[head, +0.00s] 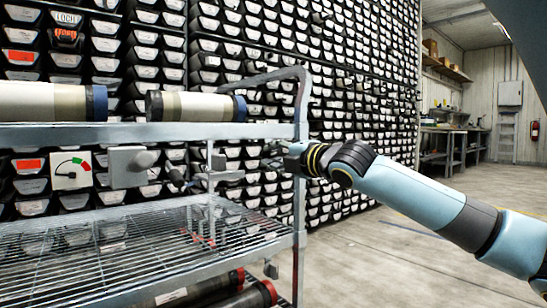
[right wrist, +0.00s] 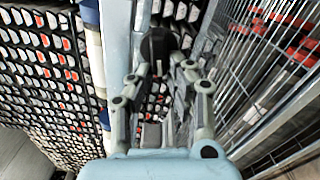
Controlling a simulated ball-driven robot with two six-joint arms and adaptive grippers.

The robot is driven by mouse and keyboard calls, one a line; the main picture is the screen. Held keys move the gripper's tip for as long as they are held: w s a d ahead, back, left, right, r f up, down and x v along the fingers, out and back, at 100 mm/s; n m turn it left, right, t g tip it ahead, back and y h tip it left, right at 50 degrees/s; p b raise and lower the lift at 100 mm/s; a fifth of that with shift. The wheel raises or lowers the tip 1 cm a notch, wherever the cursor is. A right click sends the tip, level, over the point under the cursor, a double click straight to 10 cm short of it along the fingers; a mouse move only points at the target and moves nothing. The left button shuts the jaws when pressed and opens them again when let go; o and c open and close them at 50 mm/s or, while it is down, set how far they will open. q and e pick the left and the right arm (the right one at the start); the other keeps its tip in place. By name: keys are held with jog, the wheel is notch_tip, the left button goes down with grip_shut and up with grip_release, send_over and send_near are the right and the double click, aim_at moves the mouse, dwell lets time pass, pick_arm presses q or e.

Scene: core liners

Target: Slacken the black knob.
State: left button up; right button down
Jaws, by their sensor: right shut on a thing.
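The black knob (right wrist: 158,43) shows as a dark round shape at the fingertips in the right wrist view. My right gripper (right wrist: 159,66) has one finger on each side of it and is shut on it. In the head view, my right gripper (head: 270,160) reaches in from the right to the rack's near upright, just below the upper rail. The knob is too small and too covered there to make out clearly. My left gripper is in neither view.
A metal rack holds pale core liners (head: 195,106) on its upper rail (head: 130,133) and has a wire shelf (head: 150,245) below. A dial plate (head: 70,170) and a grey box (head: 128,168) hang under the rail. Black trays fill the wall behind. The floor (head: 370,250) at right is clear.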

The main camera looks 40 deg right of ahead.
jog(key=shift+f, duration=0.1)
jog(key=c, duration=1.3)
grip_release()
